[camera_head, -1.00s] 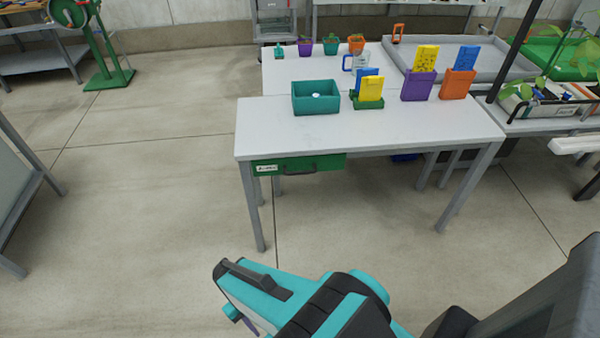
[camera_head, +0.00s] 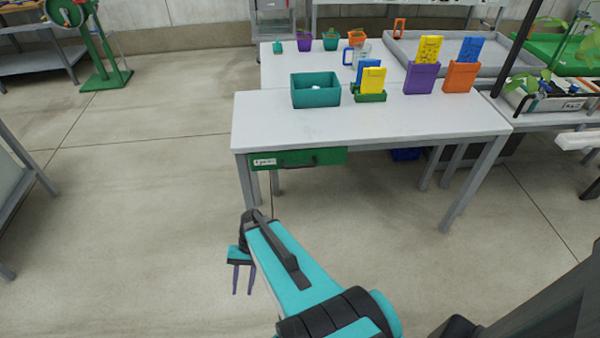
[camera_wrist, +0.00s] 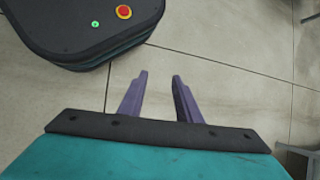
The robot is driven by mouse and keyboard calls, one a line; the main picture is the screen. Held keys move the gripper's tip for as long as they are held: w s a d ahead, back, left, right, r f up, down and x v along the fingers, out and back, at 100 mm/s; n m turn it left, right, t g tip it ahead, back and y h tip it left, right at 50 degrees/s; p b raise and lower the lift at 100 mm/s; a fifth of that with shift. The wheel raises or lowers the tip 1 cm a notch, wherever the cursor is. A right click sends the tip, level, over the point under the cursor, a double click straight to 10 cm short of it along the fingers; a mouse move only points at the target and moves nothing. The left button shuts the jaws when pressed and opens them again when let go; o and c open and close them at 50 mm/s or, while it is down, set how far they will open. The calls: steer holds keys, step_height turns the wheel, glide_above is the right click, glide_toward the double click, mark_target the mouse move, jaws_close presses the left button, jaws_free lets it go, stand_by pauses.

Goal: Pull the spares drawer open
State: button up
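The spares drawer (camera_head: 297,158) is a green box front with a white label and a dark handle (camera_head: 300,163). It hangs under the left part of the white table (camera_head: 370,125) and looks closed. My gripper (camera_head: 242,293) points down at the floor in front of the table, below and nearer than the drawer. In the wrist view my gripper (camera_wrist: 158,82) shows two purple fingers apart with nothing between them. The drawer is not in the wrist view.
The table's front left leg (camera_head: 246,182) is beside the drawer.

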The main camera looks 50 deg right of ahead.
steer(key=w+d+r+m+t+y+b, duration=0.25)
steer(key=w+d+m+t+b, duration=0.2)
steer(key=w+d, duration=0.4)
steer(key=m+t+b, duration=0.6)
steer(key=t+b, duration=0.6)
steer(key=b, duration=0.1)
glide_toward(306, 166)
steer(key=shift+s+d+r+g+h, duration=0.3)
steer(key=shift+s+r, duration=0.15)
steer(key=shift+s, duration=0.2)
steer(key=b+x, duration=0.1)
steer(key=x, duration=1.2)
steer(key=shift+w+a, duration=0.2)
steer(key=shift+w, duration=0.15)
